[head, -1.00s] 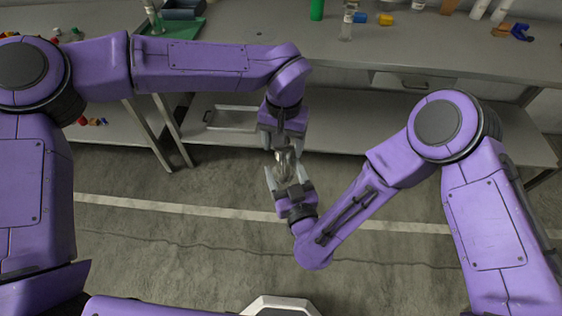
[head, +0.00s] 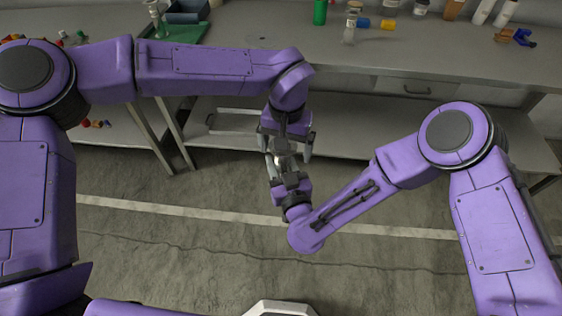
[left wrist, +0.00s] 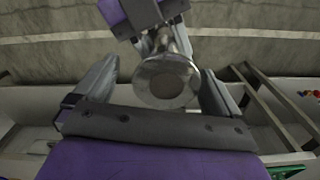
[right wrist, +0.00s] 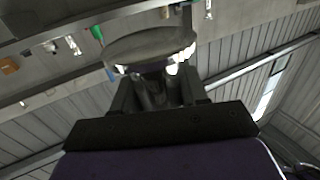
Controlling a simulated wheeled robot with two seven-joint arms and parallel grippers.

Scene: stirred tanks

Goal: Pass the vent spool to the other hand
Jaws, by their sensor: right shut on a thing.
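The vent spool (head: 283,149) is a shiny metal piece with round flanged ends, between my two facing grippers. My right gripper (head: 282,167) is shut on it from below in the head view; the right wrist view shows the fingers around its body beneath a wide flange (right wrist: 150,46). My left gripper (head: 285,154) is open, its fingers spread to either side of the spool. In the left wrist view, the round flange (left wrist: 167,80) sits between those fingers with visible gaps. The spool's middle is partly hidden by the right fingers.
A grey workbench (head: 385,65) with a lower shelf (head: 350,140) runs behind the grippers. On it are a green tray (head: 183,33), a green bottle (head: 320,12), a yellow piece (head: 388,25) and several other items. The floor below the grippers is clear.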

